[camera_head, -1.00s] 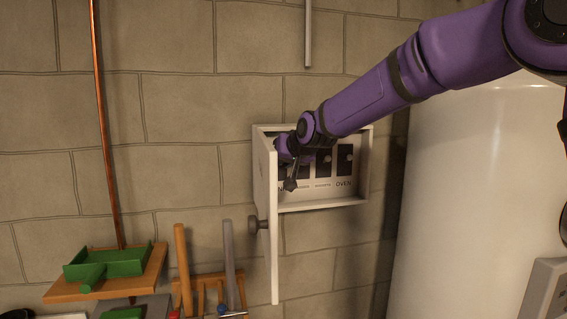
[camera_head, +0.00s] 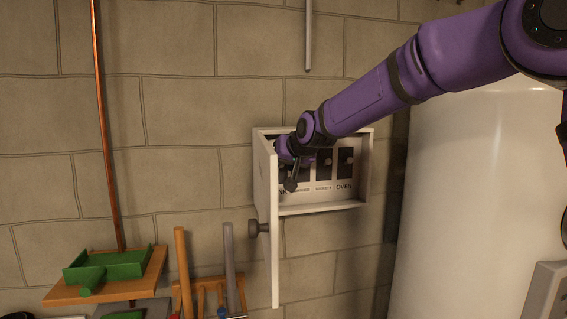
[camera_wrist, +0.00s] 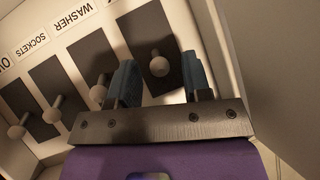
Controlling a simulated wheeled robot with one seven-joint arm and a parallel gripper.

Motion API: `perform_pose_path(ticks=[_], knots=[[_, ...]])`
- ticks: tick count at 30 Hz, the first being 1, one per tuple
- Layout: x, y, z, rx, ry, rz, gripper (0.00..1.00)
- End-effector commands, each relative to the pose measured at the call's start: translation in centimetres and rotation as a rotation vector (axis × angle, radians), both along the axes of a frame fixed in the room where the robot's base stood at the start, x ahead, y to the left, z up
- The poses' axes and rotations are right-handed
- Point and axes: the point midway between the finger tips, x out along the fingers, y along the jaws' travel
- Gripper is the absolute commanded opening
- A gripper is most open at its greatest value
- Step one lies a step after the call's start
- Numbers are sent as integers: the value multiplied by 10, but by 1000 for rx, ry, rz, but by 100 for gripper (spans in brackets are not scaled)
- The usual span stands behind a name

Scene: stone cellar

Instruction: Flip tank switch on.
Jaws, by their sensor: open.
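The white switch box (camera_head: 319,207) hangs on the stone wall with its door (camera_head: 268,220) open at the left. The tank switch (camera_wrist: 158,66) is the end one, at the right in the wrist view: a round knob on a dark plate, its label mostly cut off. My gripper (camera_wrist: 158,78) is open, with one blue finger on each side of this knob. No grip on it shows. In the head view my gripper (camera_head: 292,165) reaches into the box and hides the tank switch. I cannot tell whether the switch is on or off.
The washer switch (camera_wrist: 99,91) is close beside my left finger in the wrist view, with the sockets switch (camera_wrist: 54,110) beyond. The open door stands close to my gripper's left. A white tank (camera_head: 465,200) stands right; a wooden shelf (camera_head: 150,278) is lower left.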

Motion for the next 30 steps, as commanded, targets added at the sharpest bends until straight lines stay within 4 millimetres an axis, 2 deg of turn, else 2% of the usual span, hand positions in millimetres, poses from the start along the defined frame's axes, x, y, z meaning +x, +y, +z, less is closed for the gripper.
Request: perform_pose_path(ticks=[5,18,24,30], knots=[[-10,-7,8,0,0,-2,45],[-63,-39,49,0,-3,-2,45],[-75,-45,57,0,0,0,45],[-78,-46,58,0,0,0,45]])
